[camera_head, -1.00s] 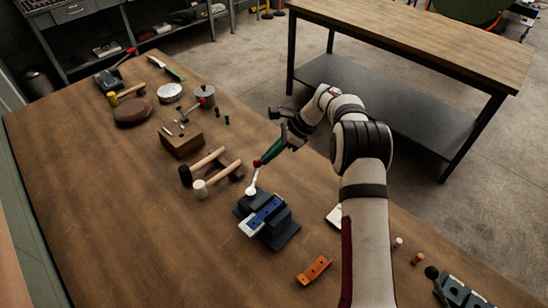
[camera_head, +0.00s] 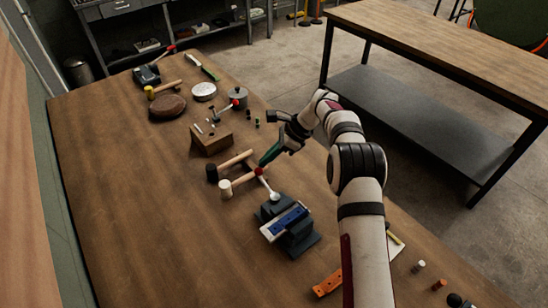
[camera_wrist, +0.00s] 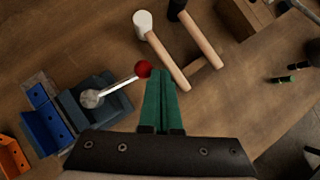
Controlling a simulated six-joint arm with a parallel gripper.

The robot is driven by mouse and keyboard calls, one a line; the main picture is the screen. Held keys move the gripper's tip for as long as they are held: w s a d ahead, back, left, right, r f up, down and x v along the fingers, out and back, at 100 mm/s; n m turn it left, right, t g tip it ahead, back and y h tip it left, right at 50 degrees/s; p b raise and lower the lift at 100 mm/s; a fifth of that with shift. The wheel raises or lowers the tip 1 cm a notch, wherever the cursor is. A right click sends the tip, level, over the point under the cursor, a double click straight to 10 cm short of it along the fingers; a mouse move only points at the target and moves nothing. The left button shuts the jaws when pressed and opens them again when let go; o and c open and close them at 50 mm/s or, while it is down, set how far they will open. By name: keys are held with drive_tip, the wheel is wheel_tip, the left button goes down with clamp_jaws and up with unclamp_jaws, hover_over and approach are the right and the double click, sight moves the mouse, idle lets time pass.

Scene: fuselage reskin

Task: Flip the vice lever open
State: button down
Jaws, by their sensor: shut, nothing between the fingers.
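The vice (camera_head: 290,228) is dark grey with blue jaws and stands on the wooden workbench. Its lever (camera_head: 268,185) is a pale rod with a red ball at its end, and it slants up and left from the vice. The lever also shows in the wrist view (camera_wrist: 118,84), with its red ball (camera_wrist: 143,69) just left of my fingertips. My gripper (camera_head: 264,162) has green fingers that are closed together with nothing between them. In the wrist view the fingertips (camera_wrist: 163,72) are beside the red ball; I cannot tell whether they touch it.
Two mallets (camera_head: 238,182) lie just beyond the vice, close to my fingers. A wooden block (camera_head: 212,143) with small tools stands farther back. An orange bracket (camera_head: 328,284) lies near the vice. The bench's left side is clear.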

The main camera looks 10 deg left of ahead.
drive_tip(key=shift+s+a, duration=0.15)
drive_tip(key=shift+a, duration=0.4)
drive_tip(key=shift+r, duration=0.1)
drive_tip(key=s+v, duration=0.1)
drive_tip(key=v, duration=1.4)
drive_tip(key=shift+w+d+r, duration=0.25)
drive_tip(key=shift+w+r, duration=0.05)
drive_tip(key=shift+w, duration=0.15)
